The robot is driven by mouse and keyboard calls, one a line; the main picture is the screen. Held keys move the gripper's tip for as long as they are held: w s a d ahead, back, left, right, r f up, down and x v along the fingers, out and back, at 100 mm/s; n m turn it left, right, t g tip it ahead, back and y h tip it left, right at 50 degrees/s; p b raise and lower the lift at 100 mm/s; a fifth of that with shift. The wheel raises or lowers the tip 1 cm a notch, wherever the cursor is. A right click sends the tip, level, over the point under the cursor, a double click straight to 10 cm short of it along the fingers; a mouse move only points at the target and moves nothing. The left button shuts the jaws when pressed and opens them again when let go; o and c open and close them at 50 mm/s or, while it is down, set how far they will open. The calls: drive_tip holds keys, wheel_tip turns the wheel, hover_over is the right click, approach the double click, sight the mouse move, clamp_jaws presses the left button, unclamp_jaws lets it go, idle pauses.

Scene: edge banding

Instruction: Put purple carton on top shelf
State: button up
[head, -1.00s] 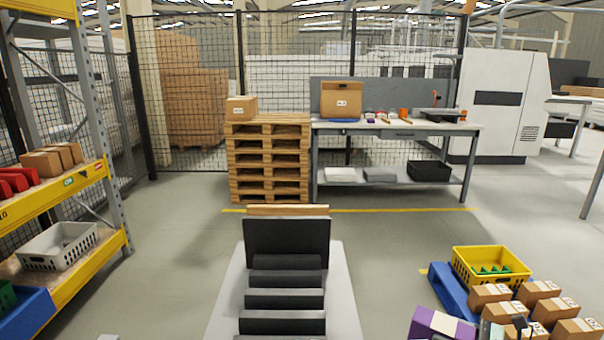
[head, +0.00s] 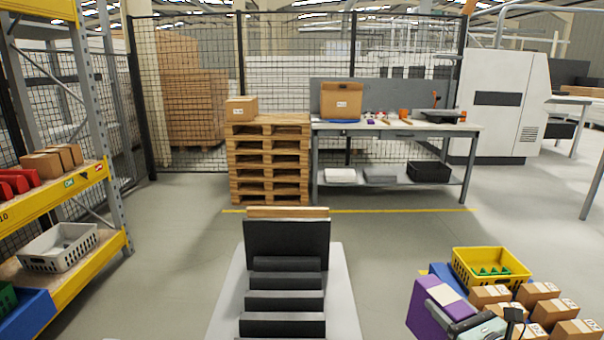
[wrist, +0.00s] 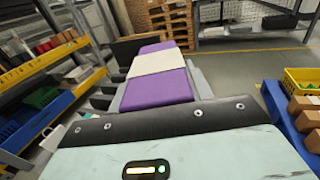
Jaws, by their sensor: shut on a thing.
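The purple carton (head: 430,314) with a pale band shows at the lower right of the head view. It also fills the upper middle of the wrist view (wrist: 164,90). My gripper (head: 462,322) is shut on the carton and holds it left of the cartons on the blue pallet; the fingertips are partly hidden. The yellow and grey shelf rack (head: 85,185) stands at the left. Its shelf in view holds brown boxes (head: 42,163) and red bins (head: 14,180). The rack's top is cut off by the frame.
A blue pallet (head: 440,287) at the right bears a yellow crate (head: 490,268) and several brown cartons. A grey crate (head: 58,247) and a blue bin (head: 28,312) sit on the lower shelf.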

drive_tip(key=f+m+h, duration=0.2)
drive_tip(key=h, duration=0.1)
drive_tip(key=s+d+f+m+t+h, duration=0.1)
drive_tip(key=f+h, duration=0.1)
drive_tip(key=shift+d+m, duration=0.1)
drive_tip(key=shift+m, duration=0.2)
drive_tip(key=s+f, duration=0.5)
drive_tip(key=f, duration=0.1)
drive_tip(key=shift+h, duration=0.4)
drive_tip(key=shift+w+f, duration=0.1)
